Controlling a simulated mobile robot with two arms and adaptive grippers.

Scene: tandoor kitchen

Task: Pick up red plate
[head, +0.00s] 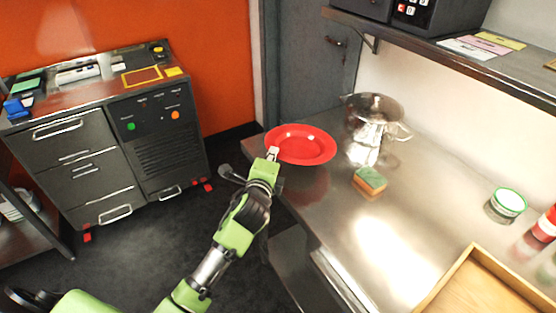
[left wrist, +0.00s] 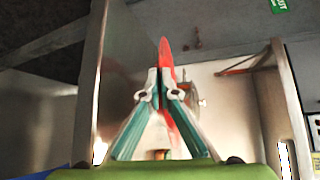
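The red plate (head: 303,145) is round and shallow and sits at the far left corner of the steel counter. In the left wrist view the plate (left wrist: 166,55) shows nearly edge-on as a thin red shape at the fingertips. My left gripper (head: 272,153) is at the plate's near left rim. In the left wrist view the fingers (left wrist: 160,88) are drawn close together, with the rim between their tips. I cannot tell whether the plate is clear of the counter. My right gripper is out of view.
A green-and-orange sponge (head: 370,181) lies in front of the pot. A wooden tray (head: 448,283) and a green-rimmed container (head: 507,202) are farther right. A shelf (head: 470,58) overhangs the back.

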